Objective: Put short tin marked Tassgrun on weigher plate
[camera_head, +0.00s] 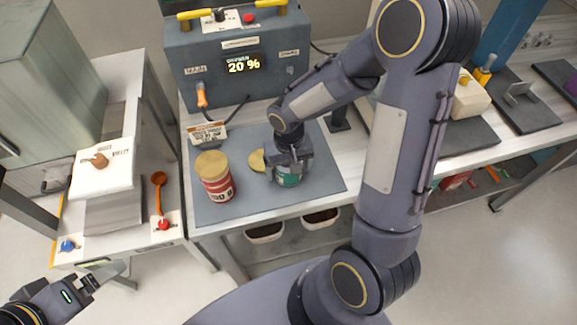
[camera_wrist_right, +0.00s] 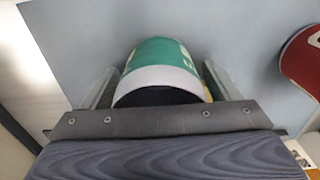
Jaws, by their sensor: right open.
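A short green tin with a pale band (camera_head: 288,180) stands on the grey mat, partly hidden by my right gripper (camera_head: 289,163). In the right wrist view the green tin (camera_wrist_right: 160,58) sits between the two fingers of the open right gripper (camera_wrist_right: 158,88), with slight gaps visible beside it. A taller red and cream tin with a yellow lid (camera_head: 215,177) stands to its left; its red edge (camera_wrist_right: 302,62) shows in the wrist view. I cannot read the name Tassgrun on either tin or identify the weigher plate. My left gripper (camera_head: 91,281) is low at far left, away from the tins.
A yellow disc (camera_head: 256,160) lies just left of the green tin. The grey mat (camera_head: 235,209) is bare at its front. Dark plates (camera_head: 470,137) are at right.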

